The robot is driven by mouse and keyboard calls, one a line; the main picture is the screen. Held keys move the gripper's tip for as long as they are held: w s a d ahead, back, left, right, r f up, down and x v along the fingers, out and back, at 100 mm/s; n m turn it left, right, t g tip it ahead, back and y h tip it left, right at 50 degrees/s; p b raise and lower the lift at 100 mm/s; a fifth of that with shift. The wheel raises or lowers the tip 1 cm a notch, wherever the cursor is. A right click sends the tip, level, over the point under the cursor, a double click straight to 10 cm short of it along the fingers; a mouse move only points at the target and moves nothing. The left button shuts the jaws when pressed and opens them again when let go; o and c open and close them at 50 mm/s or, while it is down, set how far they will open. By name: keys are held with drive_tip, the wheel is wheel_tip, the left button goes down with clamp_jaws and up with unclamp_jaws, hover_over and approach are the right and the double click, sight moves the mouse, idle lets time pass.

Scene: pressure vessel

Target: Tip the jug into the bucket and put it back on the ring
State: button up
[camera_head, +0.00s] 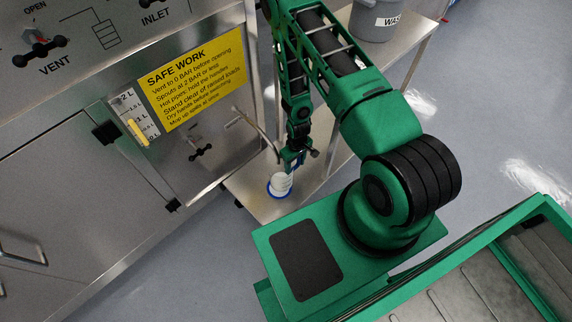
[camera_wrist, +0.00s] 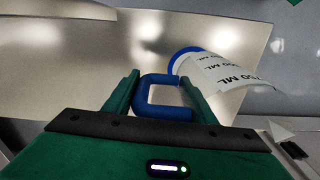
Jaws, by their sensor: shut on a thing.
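The jug (camera_head: 282,184) is white with blue parts and stands near the left end of a metal shelf in the head view. In the wrist view its white body (camera_wrist: 225,72) carries black "ML" marks and has a blue edge. My gripper (camera_head: 293,158) is at the jug. In the wrist view my gripper (camera_wrist: 160,96) has its fingers on both sides of the blue handle (camera_wrist: 162,112) and is shut on it. The grey bucket (camera_head: 375,22), labelled "WAS…", is at the top of the head view. I cannot tell the ring apart from the jug's blue edge.
The metal shelf (camera_head: 257,201) runs from the jug back toward the bucket. A thin bent pipe (camera_head: 258,130) comes from the cabinet near the jug. The cabinet front with a yellow sign (camera_head: 192,82) and level gauge (camera_head: 136,118) stands at the left.

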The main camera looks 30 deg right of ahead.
drive_tip(key=shift+w+a+f, duration=0.1)
drive_tip(key=shift+w+f, duration=0.15)
drive_tip(key=shift+f, duration=0.8)
drive_tip(key=shift+w+a+f, duration=0.1)
drive_tip(key=shift+w+f, duration=0.1)
drive_tip(key=shift+f, duration=0.9)
drive_tip(key=shift+w+a+f, duration=0.1)
drive_tip(key=shift+w+f, duration=0.15)
drive_tip(key=shift+f, duration=0.8)
drive_tip(key=shift+f, duration=0.6)
drive_tip(key=o, duration=1.7)
drive_tip(key=shift+c, duration=0.2)
wheel_tip(320, 180, up, 11)
drive_tip(key=shift+f, duration=0.15)
